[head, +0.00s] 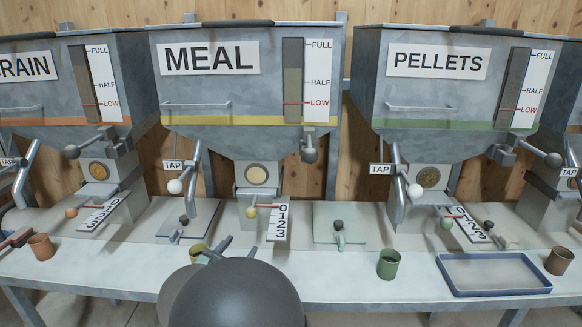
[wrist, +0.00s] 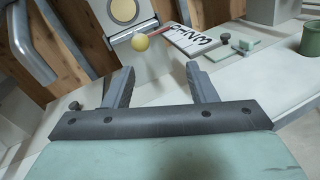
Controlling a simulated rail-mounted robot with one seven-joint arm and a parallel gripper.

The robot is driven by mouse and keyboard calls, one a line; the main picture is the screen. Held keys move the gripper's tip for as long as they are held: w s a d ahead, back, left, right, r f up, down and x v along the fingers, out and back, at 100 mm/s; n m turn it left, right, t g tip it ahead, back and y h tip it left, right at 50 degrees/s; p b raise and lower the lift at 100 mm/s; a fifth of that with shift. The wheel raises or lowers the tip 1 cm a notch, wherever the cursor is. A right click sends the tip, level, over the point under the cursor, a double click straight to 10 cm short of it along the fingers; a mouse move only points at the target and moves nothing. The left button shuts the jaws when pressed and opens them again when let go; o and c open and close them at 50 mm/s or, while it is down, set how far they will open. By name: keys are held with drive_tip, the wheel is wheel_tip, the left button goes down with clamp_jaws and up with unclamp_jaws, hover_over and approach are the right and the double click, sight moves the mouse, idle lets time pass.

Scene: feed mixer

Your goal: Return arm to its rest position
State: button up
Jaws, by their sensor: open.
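My arm's dark rounded end (head: 236,292) is low in the middle of the head view, over the front of the bench. My gripper (head: 213,248) points away toward the MEAL hopper (head: 225,85). In the wrist view my gripper (wrist: 159,82) has its two fingers wide apart with nothing between them. The yellow knob (wrist: 141,43) and the 0-1-2-3 scale (wrist: 195,36) under the MEAL outlet lie beyond the fingertips, apart from them.
The GRAIN hopper (head: 65,85) and PELLETS hopper (head: 450,80) flank the MEAL one. A green cup (head: 388,264), a blue tray (head: 492,273) and brown cups (head: 41,246) stand along the bench. Tap levers (head: 192,180) stick out. The bench between gripper and green cup is clear.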

drive_tip(key=s+d+r+m+g+h+p, duration=0.25)
drive_tip(key=d+m+g, duration=0.2)
drive_tip(key=d, duration=0.55)
drive_tip(key=s+d+r+m+g+h+p, duration=0.1)
drive_tip(key=s+d+m+g, duration=0.25)
drive_tip(key=d+m, duration=0.4)
drive_tip(key=s+d+r+m+g+h+p, duration=0.1)
drive_tip(key=s+d+r+m+g+p, duration=0.2)
drive_tip(key=d, duration=0.9)
drive_tip(key=s+d+r+m+g+y+p, duration=0.1)
drive_tip(key=s+m+g+y+p, duration=0.1)
drive_tip(key=s+m, duration=0.5)
drive_tip(key=s+d+r+m+g+y+p, duration=0.1)
drive_tip(key=s+m+g+y+p, duration=0.2)
drive_tip(key=s+m+y, duration=0.3)
drive_tip(key=s+m, duration=0.2)
drive_tip(key=s, duration=0.3)
drive_tip(key=shift+s+d+r+g+y, duration=0.15)
drive_tip(key=shift+d+r+g+y, duration=0.15)
drive_tip(key=shift+d+g+y, duration=0.1)
